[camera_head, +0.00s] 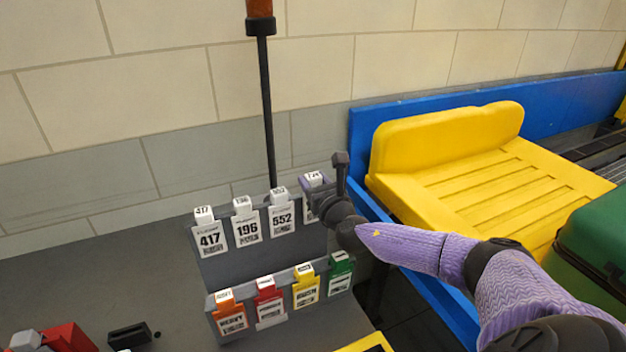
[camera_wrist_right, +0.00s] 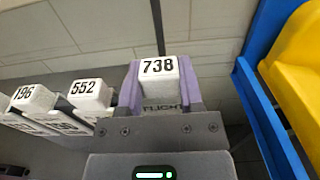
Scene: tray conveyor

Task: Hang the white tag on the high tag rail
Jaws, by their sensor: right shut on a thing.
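The white tag 738 (camera_head: 314,177) is in my right gripper (camera_head: 317,188) at the right end of the high tag rail (camera_head: 262,257). In the right wrist view, the tag's white block (camera_wrist_right: 158,70) sits between the two purple fingers, which are shut on it. The tag's lower part is hidden by the gripper, and I cannot tell whether it touches the rail. White tags 417 (camera_head: 209,238), 196 (camera_head: 246,228) and 552 (camera_head: 282,218) hang on the high rail, to the left of it. My left gripper is not in view.
A lower rail holds orange (camera_head: 231,317), red (camera_head: 269,304), yellow (camera_head: 306,288) and green (camera_head: 340,274) tags. A dark post (camera_head: 267,110) rises behind the high rail. A yellow tray (camera_head: 480,190) on a blue-sided conveyor (camera_head: 440,312) and a green case (camera_head: 590,245) stand right.

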